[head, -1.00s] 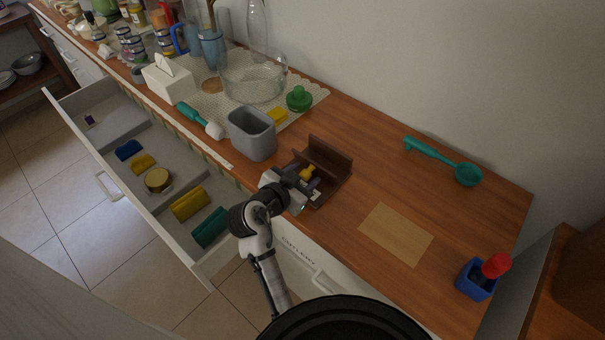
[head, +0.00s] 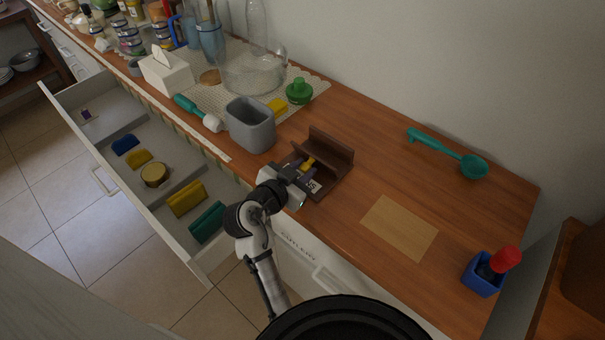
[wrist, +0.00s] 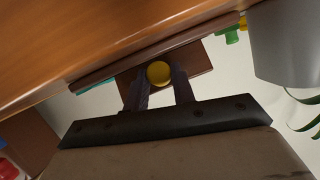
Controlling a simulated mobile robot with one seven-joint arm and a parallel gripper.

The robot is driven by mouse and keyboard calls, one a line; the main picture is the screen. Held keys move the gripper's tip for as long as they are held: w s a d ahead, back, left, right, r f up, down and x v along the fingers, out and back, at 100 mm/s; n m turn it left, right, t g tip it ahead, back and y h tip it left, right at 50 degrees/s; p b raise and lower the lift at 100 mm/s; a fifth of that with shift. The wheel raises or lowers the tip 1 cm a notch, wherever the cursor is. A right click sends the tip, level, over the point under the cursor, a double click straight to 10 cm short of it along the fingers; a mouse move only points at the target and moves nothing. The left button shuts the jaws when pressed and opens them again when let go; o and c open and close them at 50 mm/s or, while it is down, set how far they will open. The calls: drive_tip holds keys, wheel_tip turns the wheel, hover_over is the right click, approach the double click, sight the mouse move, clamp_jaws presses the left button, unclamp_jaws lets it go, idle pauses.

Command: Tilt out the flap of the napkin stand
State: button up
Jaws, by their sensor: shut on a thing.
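The napkin stand (head: 336,180) is a dark brown wooden holder near the counter's front edge, with raised panels. My gripper (head: 306,170) is at its front left side. A round yellow knob (head: 309,161) shows between my fingers, and they are shut on it. In the wrist view, the yellow knob (wrist: 159,73) sits between the two fingertips of my gripper (wrist: 162,82). The brown flap (wrist: 196,78) shows behind the knob. My gripper hides part of the stand's front in the head view, and I cannot tell the flap's exact tilt.
A grey bin (head: 250,126) stands close to the left of the stand. An open drawer (head: 165,232) juts out below the counter on the left. A tan mat (head: 400,227), a blue box (head: 481,277) and a green ladle (head: 472,166) lie right; the counter between is mostly clear.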

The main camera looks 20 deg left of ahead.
drive_tip(key=shift+f, duration=0.1)
drive_tip(key=o, duration=1)
drive_tip(key=shift+s, duration=0.1)
drive_tip(key=b+v, duration=0.3)
drive_tip(key=v, duration=1)
drive_tip(key=shift+s+a, duration=0.15)
drive_tip(key=shift+s, duration=0.25)
